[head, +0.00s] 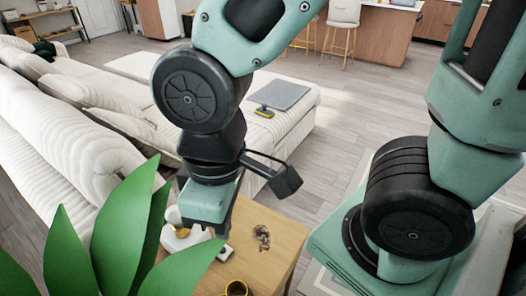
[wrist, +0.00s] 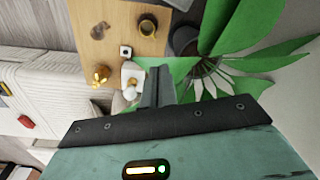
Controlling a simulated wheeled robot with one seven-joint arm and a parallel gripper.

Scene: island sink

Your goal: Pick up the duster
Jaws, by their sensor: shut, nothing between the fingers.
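No object is unmistakably a duster. My gripper (head: 210,229) points down over the table, left of the mottled item and well short of the yellow one. In the wrist view its fingers (wrist: 158,86) are together with nothing between them.
The wooden table (head: 283,250) holds a mug (wrist: 148,25), a small white box (wrist: 125,52), a gold ornament (wrist: 100,74) and a white dish (wrist: 138,74). A leafy plant (head: 118,235) stands close at left. The white sofa (head: 75,135) runs behind. Open floor (head: 335,130) lies right.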

